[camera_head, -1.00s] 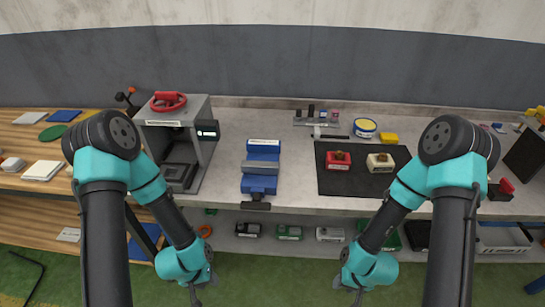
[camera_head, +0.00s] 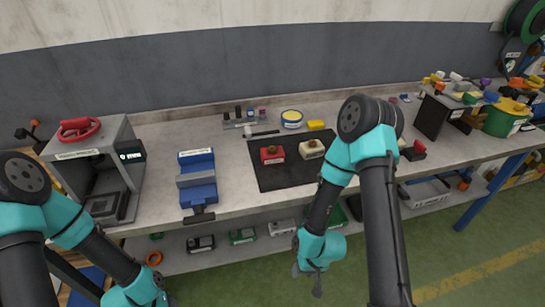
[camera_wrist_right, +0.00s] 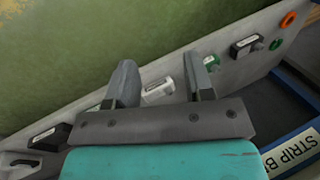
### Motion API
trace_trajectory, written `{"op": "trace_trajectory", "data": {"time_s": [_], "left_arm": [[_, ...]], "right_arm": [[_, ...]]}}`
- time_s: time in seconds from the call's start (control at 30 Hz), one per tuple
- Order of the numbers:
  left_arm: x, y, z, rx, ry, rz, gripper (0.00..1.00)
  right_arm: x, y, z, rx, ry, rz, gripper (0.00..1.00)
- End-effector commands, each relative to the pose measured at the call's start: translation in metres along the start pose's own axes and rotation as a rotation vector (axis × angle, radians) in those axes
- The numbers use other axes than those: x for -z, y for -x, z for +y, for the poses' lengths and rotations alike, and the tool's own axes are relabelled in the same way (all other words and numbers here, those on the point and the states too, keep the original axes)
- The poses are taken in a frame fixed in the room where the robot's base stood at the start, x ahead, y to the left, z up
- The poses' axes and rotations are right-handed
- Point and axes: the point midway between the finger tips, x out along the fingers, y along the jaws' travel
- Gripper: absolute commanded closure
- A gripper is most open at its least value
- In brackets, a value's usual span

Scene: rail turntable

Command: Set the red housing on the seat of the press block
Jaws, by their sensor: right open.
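The red housing (camera_head: 271,155) sits upright on a black mat (camera_head: 290,176) on the bench, left of a cream housing (camera_head: 312,149). The grey press (camera_head: 123,160) with a red handwheel (camera_head: 79,130) stands at the left of the bench. A dark block (camera_head: 103,207) is low inside its frame; my left arm is close in front of it. My right gripper (camera_head: 309,283) hangs in front of the bench, below the top and apart from the housing. In the right wrist view its two fingers (camera_wrist_right: 163,78) are spread and empty. My left gripper's fingers are beyond the bottom edge.
A blue vise (camera_head: 197,180) stands between the press and the mat. A tool rack (camera_head: 245,119), a round tin (camera_head: 292,118) and a yellow block (camera_head: 316,125) are behind the mat. Several housings, including a green one (camera_head: 242,236), are on the lower shelf.

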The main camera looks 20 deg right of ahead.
Motion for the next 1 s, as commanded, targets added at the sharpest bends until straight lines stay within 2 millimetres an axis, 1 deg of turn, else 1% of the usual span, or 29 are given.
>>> {"op": "trace_trajectory", "data": {"time_s": [0.03, 0.07, 0.4, 0.47, 0.67, 0.77, 0.87, 0.97, 1.0], "left_arm": [[0.000, 0.000, 0.000, 0.000, 0.000, 0.000, 0.57], [0.000, 0.000, 0.000, 0.000, 0.000, 0.000, 0.57], [0.000, 0.000, 0.000, 0.000, 0.000, 0.000, 0.57], [0.000, 0.000, 0.000, 0.000, 0.000, 0.000, 0.57], [0.000, 0.000, 0.000, 0.000, 0.000, 0.000, 0.57], [0.000, 0.000, 0.000, 0.000, 0.000, 0.000, 0.57], [0.000, 0.000, 0.000, 0.000, 0.000, 0.000, 0.57], [0.000, 0.000, 0.000, 0.000, 0.000, 0.000, 0.57], [0.000, 0.000, 0.000, 0.000, 0.000, 0.000, 0.57]], "right_arm": [[0.000, 0.000, 0.000, 0.000, 0.000, 0.000, 0.47], [0.000, 0.000, 0.000, 0.000, 0.000, 0.000, 0.44], [0.000, 0.000, 0.000, 0.000, 0.000, 0.000, 0.11], [0.000, 0.000, 0.000, 0.000, 0.000, 0.000, 0.06], [0.000, 0.000, 0.000, 0.000, 0.000, 0.000, 0.06], [0.004, 0.003, -0.001, 0.000, 0.001, 0.010, 0.06], [0.015, 0.013, -0.002, 0.002, 0.006, 0.038, 0.06], [0.033, 0.030, -0.005, 0.005, 0.014, 0.088, 0.06], [0.041, 0.040, -0.007, 0.006, 0.019, 0.113, 0.06]]}}
